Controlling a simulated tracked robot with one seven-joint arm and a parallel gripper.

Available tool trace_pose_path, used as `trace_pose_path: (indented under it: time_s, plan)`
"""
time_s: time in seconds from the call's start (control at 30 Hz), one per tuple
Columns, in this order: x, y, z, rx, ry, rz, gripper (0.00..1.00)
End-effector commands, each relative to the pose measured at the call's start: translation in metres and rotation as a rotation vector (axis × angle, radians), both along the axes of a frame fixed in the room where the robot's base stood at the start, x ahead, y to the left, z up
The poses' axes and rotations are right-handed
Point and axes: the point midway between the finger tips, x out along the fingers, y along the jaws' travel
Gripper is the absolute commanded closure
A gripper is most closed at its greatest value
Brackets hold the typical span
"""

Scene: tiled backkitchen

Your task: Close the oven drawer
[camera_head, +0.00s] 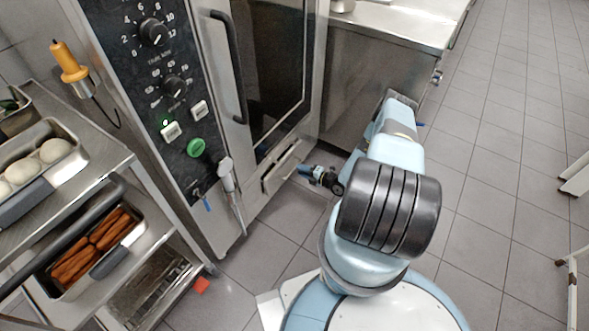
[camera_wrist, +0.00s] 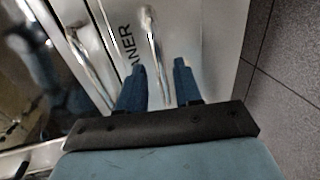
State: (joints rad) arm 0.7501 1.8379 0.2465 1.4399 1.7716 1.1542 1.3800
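The oven drawer (camera_head: 281,170) is a low metal front with a bar handle, below the glass oven door (camera_head: 272,70). How far it stands out is hard to tell. My gripper (camera_head: 304,170) is low, close in front of the drawer's right part. In the wrist view my gripper (camera_wrist: 158,85) has its two blue fingers apart with nothing held between them. A shiny metal bar handle (camera_wrist: 157,55) on a pale metal front (camera_wrist: 190,35) lies just ahead of the gap between the fingers. Contact cannot be made out.
A rack (camera_head: 85,190) with trays of dough and brown sausage-like food stands at the left. The oven's control panel (camera_head: 165,75) is beside the door. A steel counter (camera_head: 385,60) is behind my arm.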

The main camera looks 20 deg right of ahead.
Motion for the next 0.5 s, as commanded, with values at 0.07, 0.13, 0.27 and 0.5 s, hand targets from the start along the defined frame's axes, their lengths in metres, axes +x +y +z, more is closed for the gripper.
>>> trace_pose_path:
  time_s: [0.07,0.13,0.27,0.5]
  plan:
    - [0.011,0.009,-0.003,0.000,0.000,0.002,0.66]
    - [0.018,0.015,-0.005,0.000,0.000,0.003,0.66]
    - [0.029,0.022,-0.008,-0.001,-0.001,0.002,0.66]
    - [0.038,0.028,-0.010,0.000,0.000,0.000,0.66]
